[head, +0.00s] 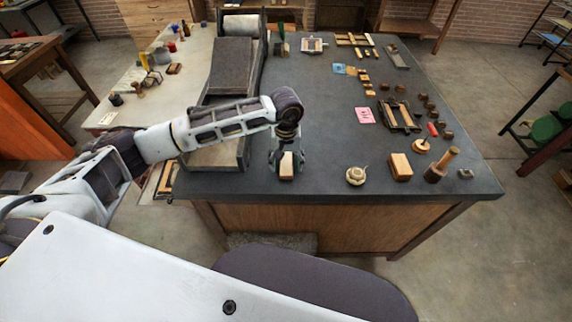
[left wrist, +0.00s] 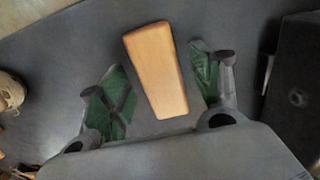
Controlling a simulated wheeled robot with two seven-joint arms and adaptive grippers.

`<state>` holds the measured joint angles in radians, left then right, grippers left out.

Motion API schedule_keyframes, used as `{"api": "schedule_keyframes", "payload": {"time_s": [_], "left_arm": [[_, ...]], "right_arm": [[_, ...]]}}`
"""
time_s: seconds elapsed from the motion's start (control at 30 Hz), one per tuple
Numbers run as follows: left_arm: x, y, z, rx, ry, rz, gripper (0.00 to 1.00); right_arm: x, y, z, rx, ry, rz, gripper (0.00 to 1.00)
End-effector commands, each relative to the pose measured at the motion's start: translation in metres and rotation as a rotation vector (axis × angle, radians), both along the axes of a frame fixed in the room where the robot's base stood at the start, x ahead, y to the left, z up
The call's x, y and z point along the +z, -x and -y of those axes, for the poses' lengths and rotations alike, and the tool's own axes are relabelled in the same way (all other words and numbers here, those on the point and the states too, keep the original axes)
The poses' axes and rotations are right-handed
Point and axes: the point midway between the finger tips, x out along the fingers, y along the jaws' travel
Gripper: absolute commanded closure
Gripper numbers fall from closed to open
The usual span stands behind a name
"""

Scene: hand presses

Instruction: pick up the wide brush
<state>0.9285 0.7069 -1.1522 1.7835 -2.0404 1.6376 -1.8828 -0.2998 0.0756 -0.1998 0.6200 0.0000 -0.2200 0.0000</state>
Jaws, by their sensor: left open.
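The wide brush (head: 286,168) shows as a pale wooden piece near the front edge of the dark table. In the left wrist view its flat, tapered wooden face (left wrist: 157,72) is tilted slightly, and its bristles cannot be made out. My left gripper (head: 287,157) is open above and around it. In the left wrist view the green-padded fingers of the left gripper (left wrist: 157,86) stand on either side of the wood, with a gap on each side. How far the fingertips are above the table cannot be told. My right gripper is not in view.
A press (head: 232,68) with a long bed stands left of the brush, close to my left arm. A round pale object (head: 356,176), a wooden block (head: 400,167) and a wooden-handled tool (head: 441,164) stand to the right. The table between the brush and the round object is clear.

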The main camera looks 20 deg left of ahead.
Motion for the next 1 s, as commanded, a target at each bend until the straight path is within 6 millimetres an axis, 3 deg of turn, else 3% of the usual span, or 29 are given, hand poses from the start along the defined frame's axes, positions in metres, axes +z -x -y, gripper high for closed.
{"api": "schedule_keyframes", "payload": {"time_s": [0.2, 0.67, 1.0], "left_arm": [[-0.014, 0.000, -0.001, 0.001, -0.001, -0.001, 0.36], [-0.015, 0.000, 0.000, 0.001, 0.000, 0.000, 0.36], [-0.015, 0.000, 0.000, 0.001, 0.000, 0.000, 0.78]], "right_arm": [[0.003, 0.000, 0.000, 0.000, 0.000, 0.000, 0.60], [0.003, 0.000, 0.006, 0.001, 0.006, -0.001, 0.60], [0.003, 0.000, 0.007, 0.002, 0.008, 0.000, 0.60]]}}
